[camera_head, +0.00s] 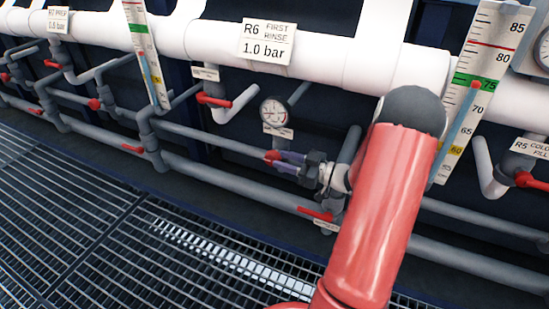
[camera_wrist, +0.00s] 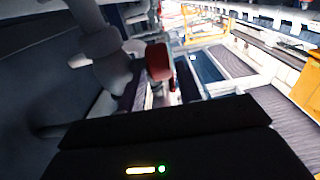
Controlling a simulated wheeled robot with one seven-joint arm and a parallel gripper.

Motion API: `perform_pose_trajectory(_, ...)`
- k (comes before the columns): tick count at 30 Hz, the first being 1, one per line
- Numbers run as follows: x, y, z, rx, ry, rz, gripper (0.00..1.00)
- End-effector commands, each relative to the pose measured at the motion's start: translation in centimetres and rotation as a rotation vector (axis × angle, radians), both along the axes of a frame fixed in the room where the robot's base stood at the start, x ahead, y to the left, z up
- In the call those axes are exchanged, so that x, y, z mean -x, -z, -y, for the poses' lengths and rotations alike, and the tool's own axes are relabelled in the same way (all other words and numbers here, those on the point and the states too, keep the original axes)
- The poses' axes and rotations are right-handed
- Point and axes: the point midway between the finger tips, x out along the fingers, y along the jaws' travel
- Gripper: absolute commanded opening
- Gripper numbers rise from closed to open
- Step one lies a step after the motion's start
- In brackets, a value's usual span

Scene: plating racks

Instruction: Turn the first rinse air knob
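The sign "R6 FIRST RINSE 1.0 bar" (camera_head: 266,42) hangs on the white pipe at top centre. Below it, a small red knob (camera_head: 272,155) sits on the grey pipe at the tips of my gripper (camera_head: 287,160). In the wrist view the red knob (camera_wrist: 158,62) shows beyond and between the two dark fingers of my gripper (camera_wrist: 160,90). The fingers stand apart, with a gap on the knob's sides; I cannot tell whether either touches it. The knob's stem is partly hidden in the head view.
A red lever (camera_head: 214,100) is up left, and a round gauge (camera_head: 276,112) is above the knob. Another red lever (camera_head: 318,214) is just below my gripper. A level scale (camera_head: 470,90) stands right of my arm. Open grating (camera_head: 80,220) covers the floor.

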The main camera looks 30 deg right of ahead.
Motion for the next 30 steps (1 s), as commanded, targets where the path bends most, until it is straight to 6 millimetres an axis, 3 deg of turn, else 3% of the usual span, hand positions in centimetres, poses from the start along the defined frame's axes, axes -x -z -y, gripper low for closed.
perform_pose_trajectory(9, -3.1, 0.1, -2.4, 0.0, 0.0, -0.002, 0.35)
perform_pose_trajectory(18, -3.4, 0.0, -2.6, 0.0, 0.002, -0.002, 0.35)
perform_pose_trajectory(26, -3.4, 0.0, -2.6, 0.0, 0.002, -0.002, 0.03)
perform_pose_trajectory(30, -3.4, 0.0, -2.6, 0.004, 0.001, -0.006, 0.03)
